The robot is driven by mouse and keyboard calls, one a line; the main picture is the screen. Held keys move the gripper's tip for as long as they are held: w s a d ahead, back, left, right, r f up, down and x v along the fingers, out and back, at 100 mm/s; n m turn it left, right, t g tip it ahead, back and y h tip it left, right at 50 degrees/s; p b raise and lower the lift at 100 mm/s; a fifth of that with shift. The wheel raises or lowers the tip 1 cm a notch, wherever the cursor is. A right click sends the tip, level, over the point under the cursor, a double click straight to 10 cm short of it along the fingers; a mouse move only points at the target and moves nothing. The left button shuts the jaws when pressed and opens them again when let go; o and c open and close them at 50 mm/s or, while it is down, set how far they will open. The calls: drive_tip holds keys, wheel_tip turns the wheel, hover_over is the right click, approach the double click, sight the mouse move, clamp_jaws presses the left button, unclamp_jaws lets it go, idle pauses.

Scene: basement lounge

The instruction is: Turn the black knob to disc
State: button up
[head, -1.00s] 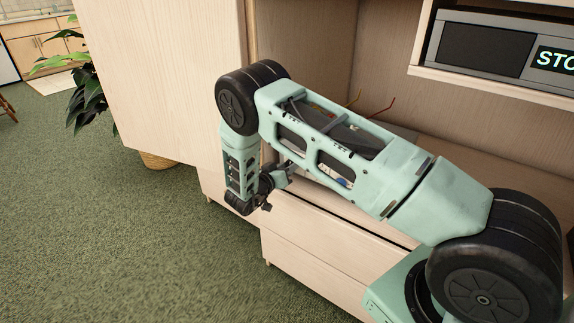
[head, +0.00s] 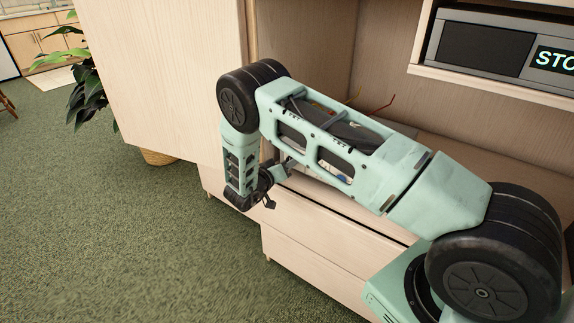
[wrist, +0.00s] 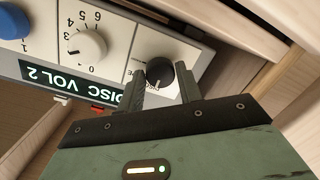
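The black knob (wrist: 159,73), with a white pointer mark, sits on a pale panel (wrist: 122,52) in the wrist view. My gripper (wrist: 162,77) is open, with one finger on each side of the knob. The left finger is very near it; I cannot tell if it touches. A gap shows on the right. The dark display (wrist: 72,84) reads "DISC VOL 2", upside down in this view. In the head view, my gripper (head: 270,185) shows only partly beside the cabinet, and my arm hides the knob.
A white numbered knob (wrist: 87,43) and a blue knob (wrist: 12,22) share the panel. A red switch (wrist: 97,108) is near the display. A grey device (head: 490,52) with a screen reading "STO" sits on the upper right shelf. A plant (head: 85,95) stands behind the cabinet.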

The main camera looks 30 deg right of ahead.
drive_tip(key=shift+o, duration=1.4)
drive_tip(key=v, duration=1.7)
drive_tip(key=shift+a+p, duration=0.25)
drive_tip(key=shift+p, duration=0.15)
drive_tip(key=shift+r, duration=0.1)
